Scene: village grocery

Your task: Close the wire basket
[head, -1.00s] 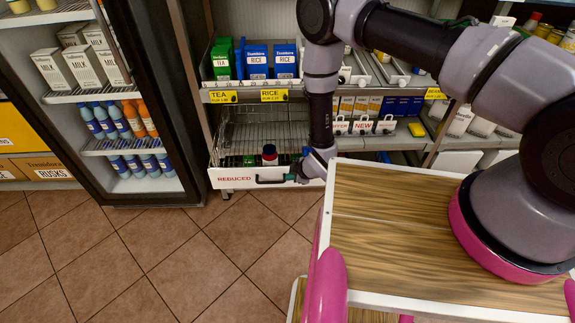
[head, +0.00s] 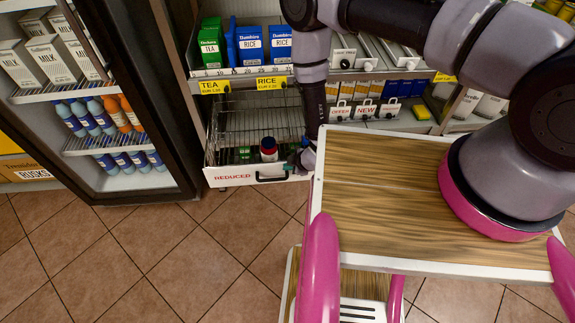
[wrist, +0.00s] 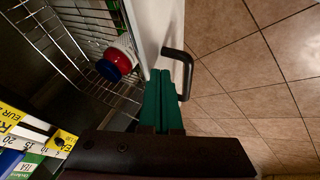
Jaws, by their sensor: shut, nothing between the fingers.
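The wire basket (head: 228,128) is pulled out below the shelf, open at the top. Its white front panel (head: 222,178), marked REDUCED, carries a black handle (head: 272,178). In the wrist view the front panel (wrist: 157,28) and handle (wrist: 186,68) are close to my fingers. My gripper (head: 292,167) is at the right end of the front panel, beside the handle. Its green fingers (wrist: 160,74) are shut with nothing between them. They overlap the panel edge in the wrist view; I cannot tell whether they touch it.
An open-fronted fridge (head: 150,100) with bottles and milk stands left of the basket. Tea and rice boxes (head: 250,44) fill the shelf above. A wood-topped surface (head: 385,195) lies at the right, close to my gripper. The tiled floor (head: 150,240) in front is clear.

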